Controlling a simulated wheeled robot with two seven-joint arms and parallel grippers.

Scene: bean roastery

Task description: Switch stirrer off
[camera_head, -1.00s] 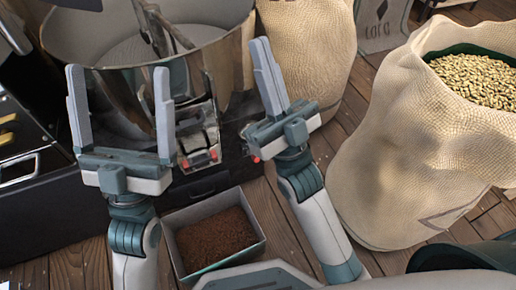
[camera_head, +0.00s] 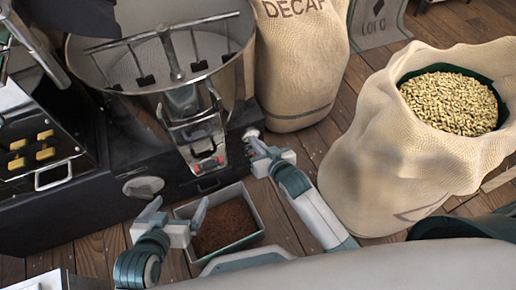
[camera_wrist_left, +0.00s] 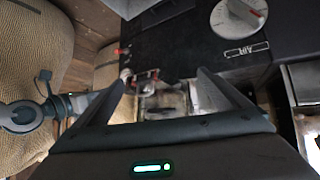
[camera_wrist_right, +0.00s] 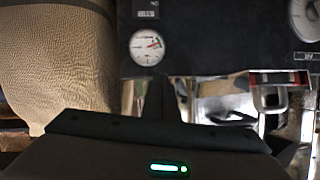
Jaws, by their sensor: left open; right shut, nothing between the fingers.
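The stirrer (camera_head: 168,50), a bar with several paddles, sits in the round metal cooling pan (camera_head: 240,70) in the head view. The machine's dark front (camera_head: 160,160) is below it. In the left wrist view a small red-tipped part (camera_wrist_left: 121,50), perhaps a switch, sticks out of this front. My right gripper (camera_head: 255,143) is shut and empty, close to the front's right end; contact cannot be told. My left gripper (camera_head: 180,212) is open and empty, low before the front, by the tray's left side. Whether the stirrer is turning cannot be told.
A round gauge (camera_wrist_right: 147,47) and an AIR dial (camera_wrist_left: 237,17) sit on the front. A metal chute (camera_head: 195,130) juts out. A tray of brown grounds (camera_head: 250,240) is below. Sacks (camera_head: 300,65) stand to the right, one full of beans (camera_head: 450,102).

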